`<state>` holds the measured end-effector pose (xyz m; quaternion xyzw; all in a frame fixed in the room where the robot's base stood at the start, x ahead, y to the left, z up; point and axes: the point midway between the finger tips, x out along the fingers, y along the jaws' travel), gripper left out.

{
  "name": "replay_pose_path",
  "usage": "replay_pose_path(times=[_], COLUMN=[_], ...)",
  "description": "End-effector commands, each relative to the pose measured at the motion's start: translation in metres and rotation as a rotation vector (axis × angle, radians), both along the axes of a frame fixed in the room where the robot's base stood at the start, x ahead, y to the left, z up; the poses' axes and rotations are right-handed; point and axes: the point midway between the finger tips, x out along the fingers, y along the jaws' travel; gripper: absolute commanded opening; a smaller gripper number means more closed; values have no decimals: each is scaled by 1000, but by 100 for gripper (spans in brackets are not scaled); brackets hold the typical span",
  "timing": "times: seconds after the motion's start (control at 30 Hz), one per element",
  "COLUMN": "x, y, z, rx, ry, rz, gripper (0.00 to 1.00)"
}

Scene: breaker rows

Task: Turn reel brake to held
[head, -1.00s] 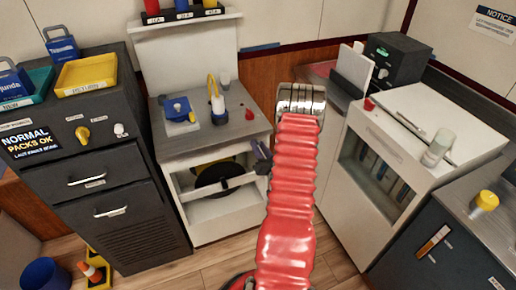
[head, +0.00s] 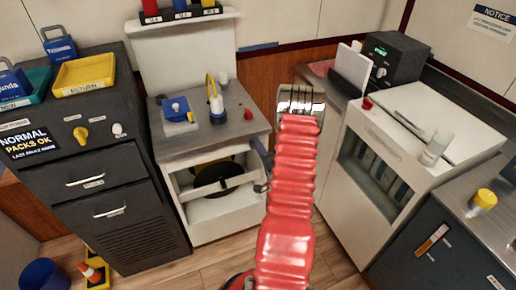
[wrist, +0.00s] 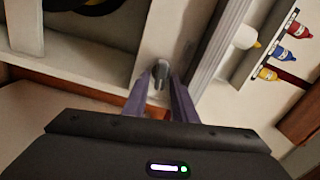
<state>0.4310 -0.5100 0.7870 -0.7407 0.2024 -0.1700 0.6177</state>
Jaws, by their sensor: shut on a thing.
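The reel brake appears to be a small grey lever (wrist: 160,75) at the right side of the white reel cabinet (head: 205,212). In the wrist view its rounded end lies between the tips of my gripper (wrist: 159,88), whose two purple fingers are shut on it. In the head view my gripper (head: 263,164) is at the cabinet's right front edge, partly behind my red arm, and the lever is hard to make out. The black reel (head: 215,179) sits in the cabinet's open front, behind a pale crossbar. I cannot read any brake markings.
A dark drawer cabinet (head: 110,185) with yellow and teal trays stands left. A white glass-fronted cabinet (head: 385,150) stands right. The cabinet top holds a blue box (head: 176,109) and a red button (head: 248,114).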

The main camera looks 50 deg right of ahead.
Motion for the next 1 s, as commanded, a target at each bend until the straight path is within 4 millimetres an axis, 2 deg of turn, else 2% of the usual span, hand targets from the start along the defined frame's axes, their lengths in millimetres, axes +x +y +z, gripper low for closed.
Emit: replay_pose_path(times=[0.3,0.83,0.87,0.93,1.0], x=[1,1,1,0,0], y=[2,1,1,1,1], z=[-4,-5,-5,-5,-5], rx=[143,173,174,173,172], ry=[-78,-94,-93,-94,-95], rz=[5,3,2,2,1], gripper=[2,2,26,30,31])
